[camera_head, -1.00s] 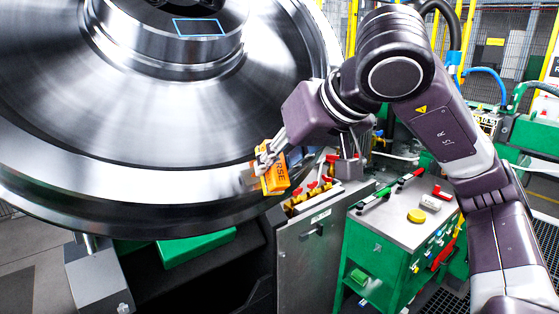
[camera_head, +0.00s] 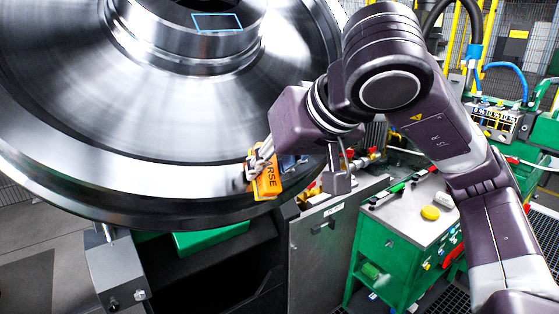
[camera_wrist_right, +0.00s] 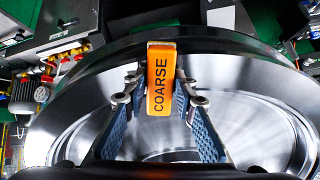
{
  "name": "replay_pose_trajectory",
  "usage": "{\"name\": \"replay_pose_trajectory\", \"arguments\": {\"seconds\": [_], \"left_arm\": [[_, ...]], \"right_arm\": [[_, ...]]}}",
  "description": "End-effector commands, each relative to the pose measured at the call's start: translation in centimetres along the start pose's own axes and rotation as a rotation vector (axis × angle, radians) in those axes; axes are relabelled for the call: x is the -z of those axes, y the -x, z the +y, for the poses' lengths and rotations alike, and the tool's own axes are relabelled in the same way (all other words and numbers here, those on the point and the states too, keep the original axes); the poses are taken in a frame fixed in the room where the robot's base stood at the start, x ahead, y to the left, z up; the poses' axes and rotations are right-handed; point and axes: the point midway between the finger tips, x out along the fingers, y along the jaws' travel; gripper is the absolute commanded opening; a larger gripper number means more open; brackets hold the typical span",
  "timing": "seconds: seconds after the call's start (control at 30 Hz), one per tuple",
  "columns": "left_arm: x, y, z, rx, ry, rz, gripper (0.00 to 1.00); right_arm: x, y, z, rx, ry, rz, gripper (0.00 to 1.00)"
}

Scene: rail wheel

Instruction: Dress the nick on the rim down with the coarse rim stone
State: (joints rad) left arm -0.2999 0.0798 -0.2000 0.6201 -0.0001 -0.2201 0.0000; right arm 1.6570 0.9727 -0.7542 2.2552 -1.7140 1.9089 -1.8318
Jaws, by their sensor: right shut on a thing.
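The large steel rail wheel (camera_head: 180,110) fills the left of the head view, its rim curving along the lower side. My right gripper (camera_head: 259,172) is shut on the orange coarse rim stone (camera_head: 267,183), at the right part of the rim. In the right wrist view the stone (camera_wrist_right: 161,85), lettered COARSE, sits between the two blue-padded fingers (camera_wrist_right: 160,100). Its far end lies over the rim (camera_wrist_right: 215,45); I cannot tell whether it touches. The nick cannot be made out. My left gripper is out of view.
A green cart (camera_head: 405,245) with a grey top holds a yellow disc (camera_head: 430,212) and tools at the right. A grey cabinet (camera_head: 320,250) stands below the stone, with red-handled valves (camera_head: 372,152) behind. A grey support block (camera_head: 118,272) is under the wheel.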

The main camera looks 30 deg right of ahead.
Motion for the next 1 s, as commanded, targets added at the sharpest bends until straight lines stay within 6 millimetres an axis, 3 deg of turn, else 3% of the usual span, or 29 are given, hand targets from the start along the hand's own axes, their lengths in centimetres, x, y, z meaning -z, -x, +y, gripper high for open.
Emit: {"name": "replay_pose_trajectory", "arguments": {"seconds": [0.37, 0.73, 1.0], "left_arm": [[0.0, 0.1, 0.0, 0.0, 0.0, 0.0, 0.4], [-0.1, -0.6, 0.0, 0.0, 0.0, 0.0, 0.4], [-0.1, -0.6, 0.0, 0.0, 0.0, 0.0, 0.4]], "right_arm": [[-0.2, -0.1, -0.7, 0.001, -0.001, -0.001, 0.06], [0.4, 0.1, 1.9, -0.002, -0.005, -0.001, 0.06], [0.6, 0.2, 2.3, -0.001, -0.002, -0.001, 0.06]]}}
